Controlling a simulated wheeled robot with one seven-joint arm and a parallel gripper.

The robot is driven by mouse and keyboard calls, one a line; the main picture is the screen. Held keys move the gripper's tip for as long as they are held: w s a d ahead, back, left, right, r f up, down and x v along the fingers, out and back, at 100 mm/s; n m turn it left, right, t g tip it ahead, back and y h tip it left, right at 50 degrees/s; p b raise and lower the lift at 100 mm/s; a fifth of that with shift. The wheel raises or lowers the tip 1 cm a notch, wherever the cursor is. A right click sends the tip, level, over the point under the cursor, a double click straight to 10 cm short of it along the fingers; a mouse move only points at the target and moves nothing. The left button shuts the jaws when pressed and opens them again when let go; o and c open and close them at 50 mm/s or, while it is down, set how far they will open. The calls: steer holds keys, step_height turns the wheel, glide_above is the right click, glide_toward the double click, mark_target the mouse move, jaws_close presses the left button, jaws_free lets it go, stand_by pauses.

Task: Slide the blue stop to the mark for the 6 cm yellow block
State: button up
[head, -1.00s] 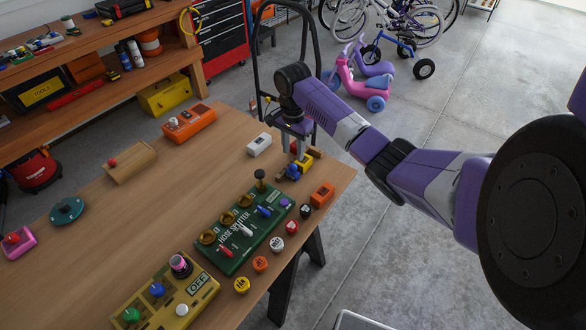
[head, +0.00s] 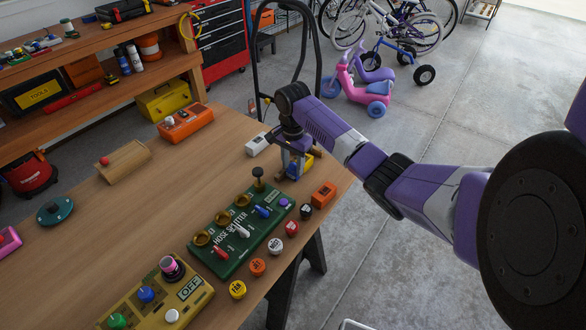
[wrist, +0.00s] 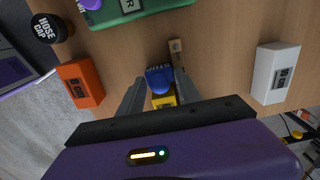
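The blue stop (wrist: 158,79), with lettering on its top, stands between the two fingers of my gripper (wrist: 160,84) in the wrist view. The fingers flank it closely, with little gap on either side; I see no clear grip. The yellow block (wrist: 163,100) is right beside the stop, toward my palm, partly hidden by the gripper. A narrow wooden rail (wrist: 176,47) runs out beyond the stop; its marks are not readable. In the head view my gripper (head: 293,172) is down at the right table edge, hiding most of the stop, with the yellow block (head: 307,163) behind it.
An orange 8 cm block (wrist: 80,83) lies left of the gripper and a white 10 cm block (wrist: 276,73) right of it. The green hose splitter (head: 240,232) and several round caps are close by. Bare table (head: 190,175) lies to the left.

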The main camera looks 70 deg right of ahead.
steer(key=shift+a+f, duration=0.1)
steer(key=shift+f, duration=0.15)
steer(key=shift+s+a+f, duration=0.1)
steer(key=shift+f, duration=0.05)
jaws_close()
steer(key=shift+s+d, duration=0.1)
steer(key=shift+d, duration=0.3)
steer(key=shift+s+d+f+b, duration=0.1)
steer(key=shift+s+d+b, duration=0.2)
steer(key=shift+d, duration=0.5)
steer(key=shift+s+d+r+b, duration=0.1)
steer(key=shift+d+b, duration=0.35)
steer(key=shift+d, duration=0.35)
steer(key=shift+s+d+f+b, duration=0.1)
steer(key=shift+s+d+b, duration=0.2)
steer(key=shift+d, duration=0.5)
jaws_free()
steer(key=shift+w, duration=0.1)
steer(key=shift+w+d+r+p, duration=0.1)
steer(key=shift+r+p, duration=1)
steer(key=shift+r, duration=0.05)
steer(key=shift+d+r+p, duration=0.1)
steer(key=shift+r+p, duration=0.95)
steer(key=shift+r, duration=0.05)
steer(key=shift+r+p, duration=1.6)
steer(key=shift+p, duration=0.15)
